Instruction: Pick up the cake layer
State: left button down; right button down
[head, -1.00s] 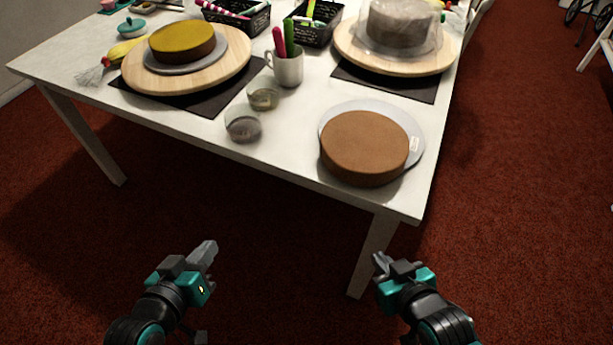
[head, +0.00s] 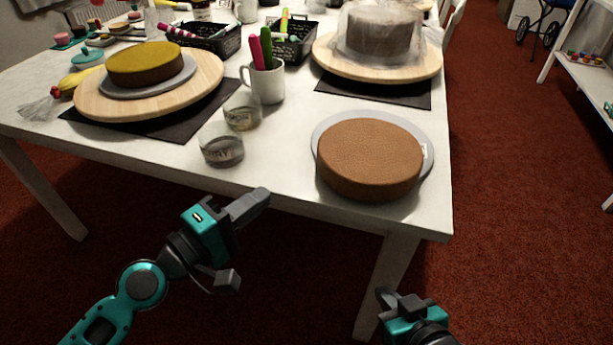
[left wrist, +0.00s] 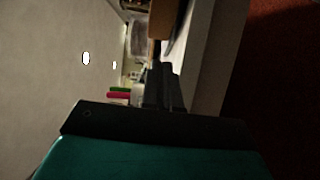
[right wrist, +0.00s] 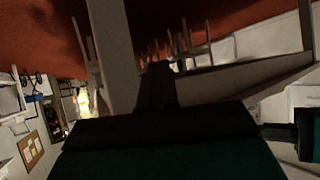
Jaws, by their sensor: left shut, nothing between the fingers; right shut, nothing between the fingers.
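A round brown cake layer (head: 370,153) lies on a grey round board (head: 428,158) near the table's front right corner, overhanging the board's front edge. In the left wrist view a brown side, probably the cake layer's (left wrist: 181,22), shows at the top. My left gripper (head: 262,198) is shut and empty, just in front of the table's front edge, to the left of the cake layer and lower in the picture. My right gripper (head: 384,298) is shut and empty, below the table's front right corner. Neither gripper touches the cake layer.
Two glass jars (head: 222,150) and a white mug (head: 266,84) with pens stand left of the cake layer. A yellow-topped cake (head: 145,62) and a covered cake (head: 376,32) sit on wooden turntables behind. The table's front edge lies between the grippers and the cake.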

aim_at(334, 183)
pick_arm(q)
jog(key=x, duration=0.6)
jog(key=shift+r+p, duration=0.15)
jog(key=shift+p, duration=0.2)
jog(key=d, duration=0.3)
jog(key=shift+w+d+p, duration=0.1)
jog(key=shift+p, duration=0.3)
jog(key=shift+d, duration=0.55)
pick_arm(e)
jog(key=shift+s+d+r, duration=0.15)
jog(key=shift+s+r, duration=0.1)
jog(key=shift+r, duration=0.2)
pick_arm(q)
jog(key=d+p, duration=0.1)
jog(key=d, duration=0.3)
jog(key=shift+w+d, duration=0.1)
jog(key=shift+d, duration=0.6)
pick_arm(e)
jog(key=shift+r, duration=0.7)
pick_arm(q)
jog(key=shift+a, duration=0.15)
